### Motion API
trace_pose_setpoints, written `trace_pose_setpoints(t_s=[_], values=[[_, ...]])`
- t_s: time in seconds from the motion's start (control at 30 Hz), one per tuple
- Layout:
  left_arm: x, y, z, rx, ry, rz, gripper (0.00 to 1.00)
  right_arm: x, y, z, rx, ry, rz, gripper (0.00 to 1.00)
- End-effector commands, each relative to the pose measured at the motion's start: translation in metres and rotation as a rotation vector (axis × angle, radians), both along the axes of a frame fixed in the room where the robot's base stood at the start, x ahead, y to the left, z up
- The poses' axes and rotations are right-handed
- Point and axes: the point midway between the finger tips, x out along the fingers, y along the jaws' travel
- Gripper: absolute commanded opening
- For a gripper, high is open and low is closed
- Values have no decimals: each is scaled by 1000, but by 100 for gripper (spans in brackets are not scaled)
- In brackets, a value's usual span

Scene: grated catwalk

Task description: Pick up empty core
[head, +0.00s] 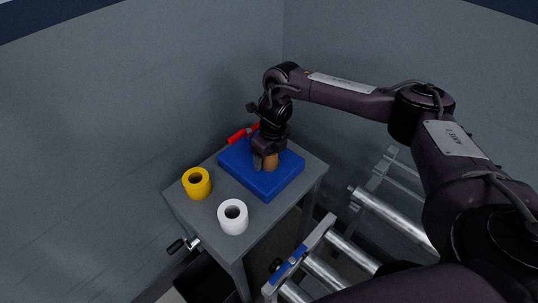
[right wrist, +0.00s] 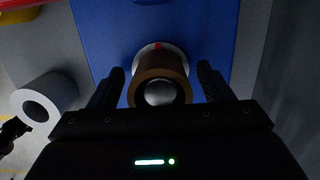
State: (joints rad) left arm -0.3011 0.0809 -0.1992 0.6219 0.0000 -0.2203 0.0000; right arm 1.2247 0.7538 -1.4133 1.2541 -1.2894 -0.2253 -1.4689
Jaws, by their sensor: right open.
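The empty core, a brown cardboard tube (head: 271,160), stands on the blue block (head: 240,170) on a small grey table. My right gripper (head: 265,162) is down at the core and partly hides it in the head view. In the right wrist view, the open fingers of my right gripper (right wrist: 160,88) are on either side of the core (right wrist: 160,68), with a gap on both sides. A shiny rounded end shows in the core's opening. My left gripper is not in view.
A yellow roll (head: 197,183) and a white roll (head: 233,217) stand on the grey table (head: 263,215) in front of the blue block. A red object (head: 238,136) lies behind it. Metal rollers (head: 350,250) are to the right, and walls close in behind the table.

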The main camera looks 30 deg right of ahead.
Motion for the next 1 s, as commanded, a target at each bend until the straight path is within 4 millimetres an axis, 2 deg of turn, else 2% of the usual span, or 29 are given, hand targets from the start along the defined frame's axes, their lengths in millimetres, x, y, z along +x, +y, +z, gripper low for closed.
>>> trace_pose_setpoints(t_s=[0.07,0.37,0.77,0.87,1.0], values=[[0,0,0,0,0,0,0,0,0,0,0,0,0,67],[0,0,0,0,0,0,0,0,0,0,0,0,0,27],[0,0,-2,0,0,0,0,1,0,8,2,-3,0,26],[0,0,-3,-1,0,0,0,1,1,18,2,-3,2,26],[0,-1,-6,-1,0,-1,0,1,1,42,2,-4,2,26]])
